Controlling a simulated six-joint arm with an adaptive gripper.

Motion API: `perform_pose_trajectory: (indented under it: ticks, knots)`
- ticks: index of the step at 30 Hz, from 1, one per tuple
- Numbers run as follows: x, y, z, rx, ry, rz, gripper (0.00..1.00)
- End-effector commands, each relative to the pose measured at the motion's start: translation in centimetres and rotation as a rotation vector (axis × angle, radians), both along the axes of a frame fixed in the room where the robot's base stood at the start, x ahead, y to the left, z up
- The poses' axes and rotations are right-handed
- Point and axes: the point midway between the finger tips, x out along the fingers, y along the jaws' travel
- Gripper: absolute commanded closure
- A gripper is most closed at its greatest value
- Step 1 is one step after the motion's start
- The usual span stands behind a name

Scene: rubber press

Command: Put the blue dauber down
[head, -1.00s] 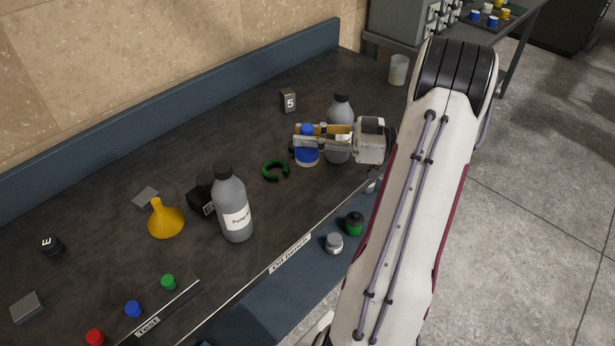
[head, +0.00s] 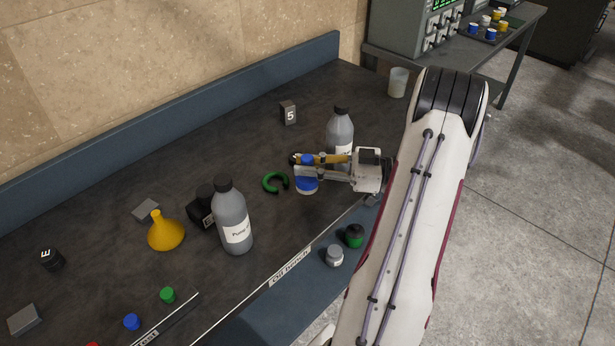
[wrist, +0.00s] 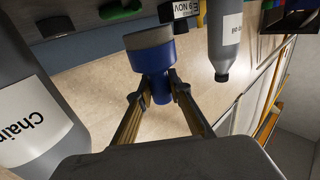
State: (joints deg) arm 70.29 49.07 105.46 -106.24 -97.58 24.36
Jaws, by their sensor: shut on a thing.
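The blue dauber (head: 307,185) has a blue body with a narrow grip and a pale grey pad at its broad end. My gripper (head: 301,166) is shut on its narrow grip, and the pad end faces down at the bench. In the wrist view the dauber (wrist: 154,62) sits between both fingertips (wrist: 158,80). It is low over the dark bench top (head: 250,130), near the front edge; I cannot tell if the pad touches. A grey bottle (head: 340,128) stands close behind my gripper, partly hidden by it.
A green open ring (head: 275,183) lies just left of the dauber. Another grey bottle (head: 233,220), a yellow funnel (head: 165,233) and a black block (head: 201,205) stand further left. A number-5 block (head: 288,112) is behind. Bare bench lies between that block and the ring.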

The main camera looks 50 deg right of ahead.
Motion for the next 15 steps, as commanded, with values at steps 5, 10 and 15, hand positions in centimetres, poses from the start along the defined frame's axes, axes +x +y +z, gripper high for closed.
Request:
perform_pose_trajectory:
  ticks: [5, 10, 15]
  knots:
    - [0.0, 0.0, -1.8, 0.002, 0.0, 0.0, 1.0]
    - [0.0, 0.0, -3.4, 0.001, 0.001, 0.0, 1.0]
    - [0.0, 0.0, -4.0, 0.0, 0.0, 0.0, 1.0]
